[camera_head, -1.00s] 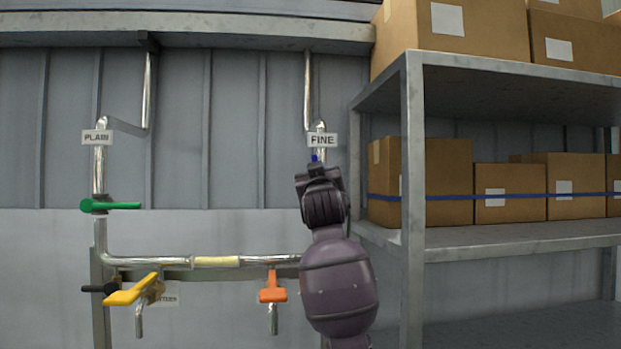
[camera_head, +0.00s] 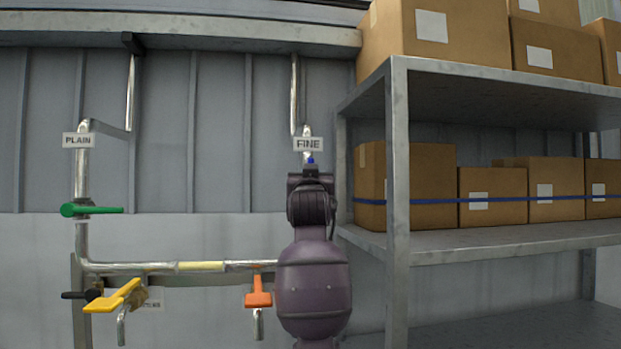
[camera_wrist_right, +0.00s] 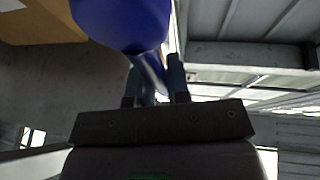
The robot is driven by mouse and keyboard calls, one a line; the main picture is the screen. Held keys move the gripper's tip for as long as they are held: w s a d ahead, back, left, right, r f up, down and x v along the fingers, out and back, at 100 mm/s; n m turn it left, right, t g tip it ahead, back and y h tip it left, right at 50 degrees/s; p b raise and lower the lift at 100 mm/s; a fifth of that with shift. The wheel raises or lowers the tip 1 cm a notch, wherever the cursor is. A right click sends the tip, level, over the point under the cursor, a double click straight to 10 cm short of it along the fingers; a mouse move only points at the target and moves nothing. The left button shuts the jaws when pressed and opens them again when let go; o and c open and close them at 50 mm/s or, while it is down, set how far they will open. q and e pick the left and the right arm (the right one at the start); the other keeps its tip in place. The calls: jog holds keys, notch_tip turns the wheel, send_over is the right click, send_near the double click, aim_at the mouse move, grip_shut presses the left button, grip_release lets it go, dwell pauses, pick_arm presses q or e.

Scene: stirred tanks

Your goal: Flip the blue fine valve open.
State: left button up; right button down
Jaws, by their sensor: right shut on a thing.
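The blue fine valve handle shows in the head view only as a small blue bit (camera_head: 311,160) just under the FINE sign (camera_head: 308,144); my right arm hides the rest. In the right wrist view it is a large blue shape (camera_wrist_right: 122,20) at the top, close to the camera. My left gripper is in neither view.
A green handle (camera_head: 92,210) sits on the PLAIN pipe at the left. A yellow handle (camera_head: 112,298) and an orange handle (camera_head: 258,291) are on the lower pipe. A metal shelf (camera_head: 398,200) with boxes stands close to the right of my arm.

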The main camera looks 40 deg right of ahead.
jog(key=c, duration=1.1)
grip_release()
jog(key=shift+s, duration=0.1)
jog(key=shift+s+a+f, duration=0.15)
jog(key=shift+a+f, duration=0.05)
jog(key=b+v, duration=0.2)
jog(key=v, duration=0.8)
